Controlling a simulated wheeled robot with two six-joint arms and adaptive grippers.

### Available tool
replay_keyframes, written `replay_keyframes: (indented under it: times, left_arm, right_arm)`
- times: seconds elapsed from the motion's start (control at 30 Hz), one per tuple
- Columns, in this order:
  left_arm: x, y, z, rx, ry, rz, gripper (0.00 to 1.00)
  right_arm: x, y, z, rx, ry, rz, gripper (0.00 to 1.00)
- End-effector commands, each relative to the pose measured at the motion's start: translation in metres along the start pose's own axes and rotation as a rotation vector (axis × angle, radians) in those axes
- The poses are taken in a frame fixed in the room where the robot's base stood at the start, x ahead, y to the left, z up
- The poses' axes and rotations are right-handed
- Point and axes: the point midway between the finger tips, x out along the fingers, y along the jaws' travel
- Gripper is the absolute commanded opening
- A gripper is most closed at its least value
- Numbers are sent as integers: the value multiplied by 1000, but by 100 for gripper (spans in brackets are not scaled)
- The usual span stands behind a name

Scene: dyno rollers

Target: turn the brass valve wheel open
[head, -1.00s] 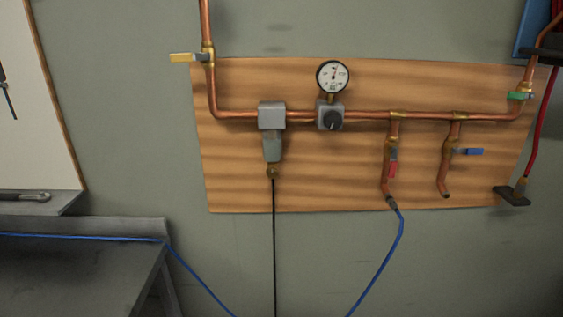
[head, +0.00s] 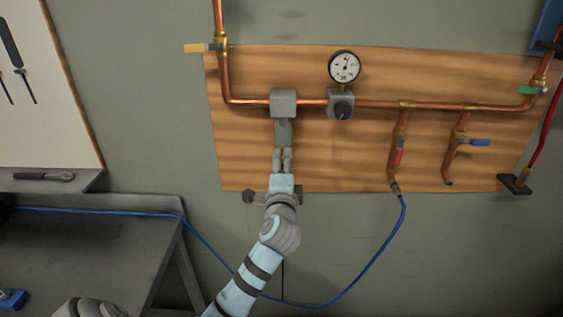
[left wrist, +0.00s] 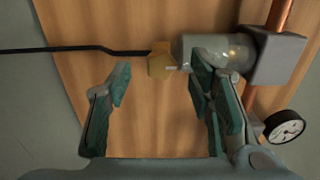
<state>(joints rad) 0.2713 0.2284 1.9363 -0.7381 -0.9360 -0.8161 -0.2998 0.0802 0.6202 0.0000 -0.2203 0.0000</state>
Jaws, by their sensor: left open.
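In the head view my gripper hides the wheel, below the grey filter block (head: 283,102). My left gripper (head: 282,158) points up at the board just under the bowl. In the left wrist view the left gripper (left wrist: 160,82) is open and empty. The wheel appears just beyond the gap between its fingertips; whether they touch anything I cannot tell. My right gripper is not in view.
A round gauge (head: 344,66) and a black knob (head: 341,107) sit right of the filter on the copper pipe. Red (head: 399,152), blue (head: 480,142), green (head: 533,90) and yellow (head: 196,48) valve handles are around. A blue hose (head: 385,255) loops below. A bench (head: 80,250) stands left.

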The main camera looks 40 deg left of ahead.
Motion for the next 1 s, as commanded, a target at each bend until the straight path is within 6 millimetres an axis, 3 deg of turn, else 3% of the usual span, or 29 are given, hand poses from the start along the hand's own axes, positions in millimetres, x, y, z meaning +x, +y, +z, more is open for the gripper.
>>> replay_keyframes:
  times: [0.13, 0.4, 0.7, 1.0]
  left_arm:
    - [16, 0, 0, 0, 0, 0, 48]
    - [19, 1, 0, -1, 1, 1, 48]
    - [19, 1, 0, -1, 1, 1, 1]
    - [19, 1, 0, -27, 1, 2, 0]
  right_arm:
    - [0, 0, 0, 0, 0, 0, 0]
    - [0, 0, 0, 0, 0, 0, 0]
    - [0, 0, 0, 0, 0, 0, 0]
    - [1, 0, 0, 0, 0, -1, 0]
